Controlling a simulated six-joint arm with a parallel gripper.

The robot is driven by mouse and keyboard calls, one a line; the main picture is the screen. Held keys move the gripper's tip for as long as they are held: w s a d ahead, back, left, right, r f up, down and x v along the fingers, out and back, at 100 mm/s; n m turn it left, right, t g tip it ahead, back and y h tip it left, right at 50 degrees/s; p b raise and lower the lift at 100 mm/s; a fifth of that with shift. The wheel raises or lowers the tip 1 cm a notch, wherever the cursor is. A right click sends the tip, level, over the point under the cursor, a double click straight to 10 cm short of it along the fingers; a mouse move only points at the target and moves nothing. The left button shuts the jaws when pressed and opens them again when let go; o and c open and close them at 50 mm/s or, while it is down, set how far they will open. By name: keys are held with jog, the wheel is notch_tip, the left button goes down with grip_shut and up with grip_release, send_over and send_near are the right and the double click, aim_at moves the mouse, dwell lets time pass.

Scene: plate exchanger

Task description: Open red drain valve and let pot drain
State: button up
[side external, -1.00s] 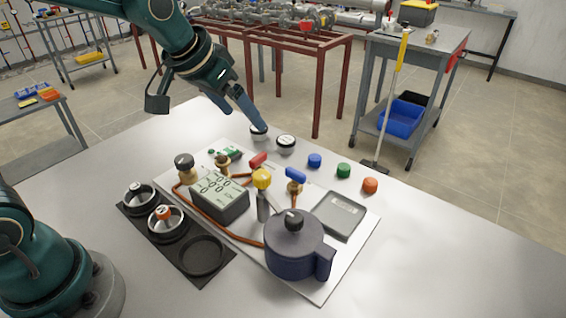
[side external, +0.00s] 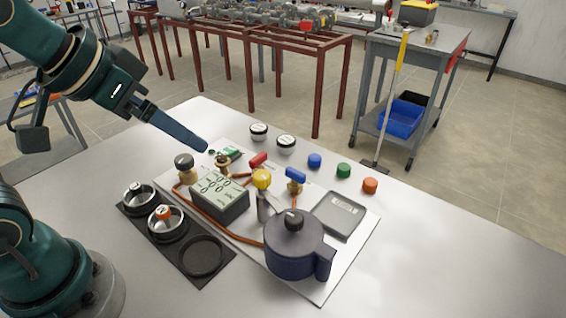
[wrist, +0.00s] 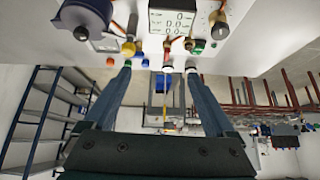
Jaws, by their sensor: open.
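The red valve handle (side external: 258,160) sits on the white board behind the meter; it also shows in the wrist view (wrist: 168,44), between my fingertips in the picture. The dark blue pot (side external: 293,262) with a black lid knob stands at the board's front right; part of it is in the wrist view (wrist: 82,16). My gripper (side external: 203,146) is open and empty, above the board's back left edge, left of the red handle and apart from it. Both fingers show in the wrist view (wrist: 158,72). Any liquid in the pot is hidden.
A meter (side external: 219,196), yellow knob (side external: 262,179), blue valve (side external: 295,175) and brass fitting with a dark knob (side external: 184,162) crowd the board. A black tray (side external: 190,272) lies in front. Two white-topped jars (side external: 286,141) stand behind.

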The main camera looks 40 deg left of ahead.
jog(key=s+f+g, duration=0.2)
jog(key=s+f, duration=0.2)
jog(key=s, duration=0.2)
notch_tip(320, 180, up, 6)
jog(key=w+d+m, duration=0.1)
jog(key=w+m, duration=0.1)
jog(key=m, duration=0.3)
jog(key=shift+w+d+f+h, duration=0.15)
jog(key=shift+w+f+h, duration=0.1)
jog(key=shift+h, duration=0.15)
jog(key=shift+s+t, duration=0.1)
jog(key=shift+t, duration=0.2)
notch_tip(320, 180, down, 5)
jog(key=s+a+n, duration=0.1)
jog(key=s+n, duration=0.1)
jog(key=n, duration=0.3)
jog(key=shift+s+a+f+y, duration=0.2)
jog(key=shift+y, duration=0.2)
dwell(3.7)
